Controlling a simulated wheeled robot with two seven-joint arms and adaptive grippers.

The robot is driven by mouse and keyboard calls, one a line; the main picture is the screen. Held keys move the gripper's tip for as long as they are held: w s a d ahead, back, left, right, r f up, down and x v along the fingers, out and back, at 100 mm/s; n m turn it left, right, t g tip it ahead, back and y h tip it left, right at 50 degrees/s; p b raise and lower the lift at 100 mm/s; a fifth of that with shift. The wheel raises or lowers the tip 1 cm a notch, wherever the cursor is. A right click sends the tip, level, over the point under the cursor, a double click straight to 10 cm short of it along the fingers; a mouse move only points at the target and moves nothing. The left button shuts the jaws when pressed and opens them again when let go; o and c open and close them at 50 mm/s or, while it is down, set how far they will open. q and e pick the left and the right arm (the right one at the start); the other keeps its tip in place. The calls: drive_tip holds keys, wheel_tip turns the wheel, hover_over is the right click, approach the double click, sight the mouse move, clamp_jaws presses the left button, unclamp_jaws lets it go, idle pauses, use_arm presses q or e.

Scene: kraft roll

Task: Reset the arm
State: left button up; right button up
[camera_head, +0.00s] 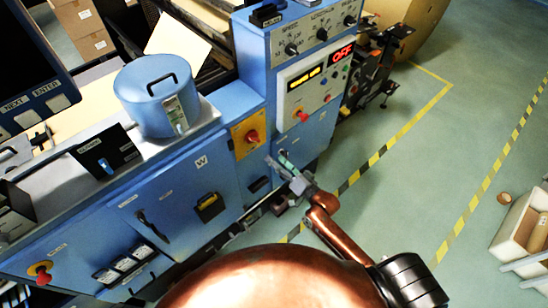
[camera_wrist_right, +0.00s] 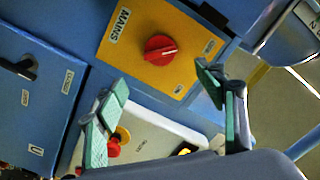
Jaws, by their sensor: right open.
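My right gripper (camera_head: 284,163) is in front of the blue machine, below and to the right of the yellow mains plate (camera_head: 240,122) in the head view. It is open, with nothing between its green-padded fingers. The open gripper (camera_wrist_right: 160,84) also shows in the right wrist view. There the yellow plate with its red mains knob (camera_wrist_right: 160,47) lies beyond the fingers, and I see no contact with it. My copper-coloured right arm reaches up from the bottom right. My left gripper is not in view.
The blue machine carries a grey control panel (camera_head: 314,80) with a lit OFF display and a red knob (camera_head: 302,115). A blue lidded pot (camera_head: 157,100) stands on its top. Striped floor tape (camera_head: 400,135) crosses clear green floor. A white crate (camera_head: 518,235) stands at the right.

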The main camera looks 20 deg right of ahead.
idle(0.4)
